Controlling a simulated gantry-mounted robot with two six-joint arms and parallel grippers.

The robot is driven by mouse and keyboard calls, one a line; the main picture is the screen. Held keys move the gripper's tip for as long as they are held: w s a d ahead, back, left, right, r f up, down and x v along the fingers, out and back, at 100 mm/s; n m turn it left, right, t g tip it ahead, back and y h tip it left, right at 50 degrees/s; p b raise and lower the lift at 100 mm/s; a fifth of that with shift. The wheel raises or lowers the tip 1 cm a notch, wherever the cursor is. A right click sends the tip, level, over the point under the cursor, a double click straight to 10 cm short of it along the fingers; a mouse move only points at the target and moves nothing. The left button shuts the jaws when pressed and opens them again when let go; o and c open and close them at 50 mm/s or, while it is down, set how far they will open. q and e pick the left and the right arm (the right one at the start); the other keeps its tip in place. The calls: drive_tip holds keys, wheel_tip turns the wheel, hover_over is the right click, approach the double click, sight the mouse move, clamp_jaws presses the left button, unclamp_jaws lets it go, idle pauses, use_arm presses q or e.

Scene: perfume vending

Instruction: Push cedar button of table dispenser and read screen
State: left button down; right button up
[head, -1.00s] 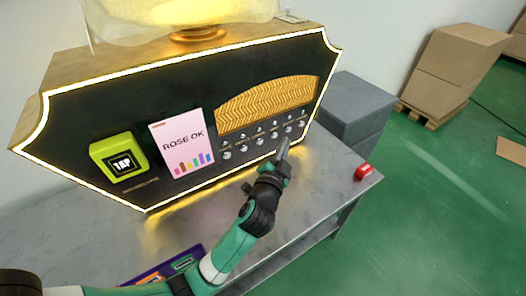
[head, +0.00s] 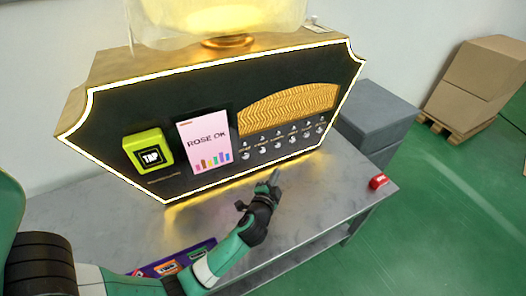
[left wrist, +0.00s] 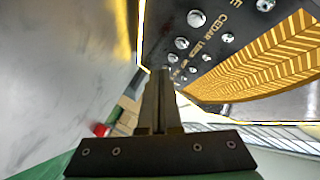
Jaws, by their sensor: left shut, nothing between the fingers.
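The dispenser (head: 110,112) stands on the grey table with a glowing border. Its screen (head: 205,143) reads "ROSE OK" above coloured bars. Round chrome buttons (head: 277,147) sit in a row under a gold wavy panel; their labels are too small to read here. In the left wrist view the word CEDAR (left wrist: 229,22) is readable beside a chrome button (left wrist: 196,18). My left gripper (head: 275,173) is shut and empty, its tip below the button row and apart from the panel. Its shut fingers (left wrist: 163,76) also show in the left wrist view. My right gripper is out of view.
A green TAP reader (head: 148,152) is left of the screen. A red object (head: 378,182) lies near the table's right edge. Coloured cards (head: 172,266) lie at the front. A grey cabinet (head: 375,118) and cartons (head: 475,75) stand right. The tabletop (head: 320,195) between is clear.

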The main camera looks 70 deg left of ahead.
use_arm(q)
drive_tip(key=p, duration=0.2)
approach(267, 150)
drive_tip(key=shift+w+a+f, duration=0.25)
drive_tip(key=shift+w+a, duration=0.25)
drive_tip(key=shift+w, duration=0.35)
drive_tip(key=shift+w+a+f, duration=0.2)
drive_tip(key=shift+w+a, duration=0.3)
drive_tip(key=shift+w, duration=0.3)
idle(0.5)
drive_tip(key=shift+a, duration=0.4)
drive_tip(key=shift+a, duration=0.45)
idle(0.6)
drive_tip(key=shift+d, duration=0.85)
drive_tip(key=shift+d, duration=0.1)
drive_tip(key=d+b, duration=0.1)
drive_tip(key=d, duration=0.4)
drive_tip(key=shift+w, duration=0.15)
